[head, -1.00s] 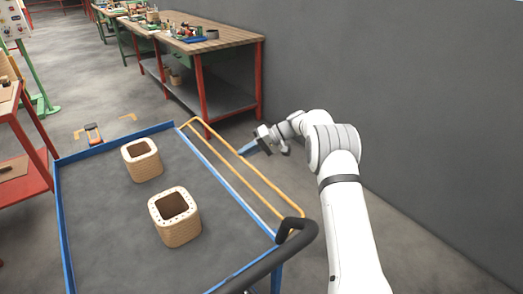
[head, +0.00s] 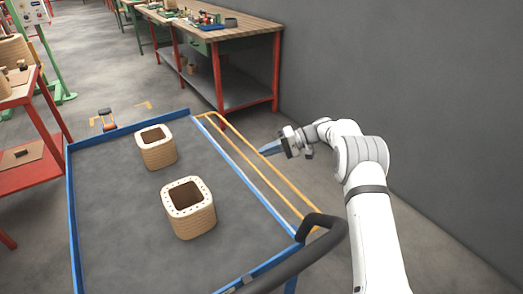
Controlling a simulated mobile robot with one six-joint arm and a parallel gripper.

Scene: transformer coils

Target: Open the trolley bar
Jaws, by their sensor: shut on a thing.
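The trolley (head: 110,139) has a grey deck with a blue rim and fills the lower left of the head view. The orange trolley bar (head: 240,147) is a long loop along its right side, sticking out beyond the blue rim. My gripper (head: 266,150) reaches in from the right, beside the middle of the bar. It is shut on the bar's outer rail; the exact contact is small and partly hidden. A black handle (head: 300,262) curves at the trolley's near right corner.
Two square tan coils (head: 157,152) (head: 189,222) stand on the deck. A workbench (head: 240,37) with red legs stands behind, a red shelf (head: 28,167) at left. A grey wall (head: 420,110) bounds the right, with open floor before it.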

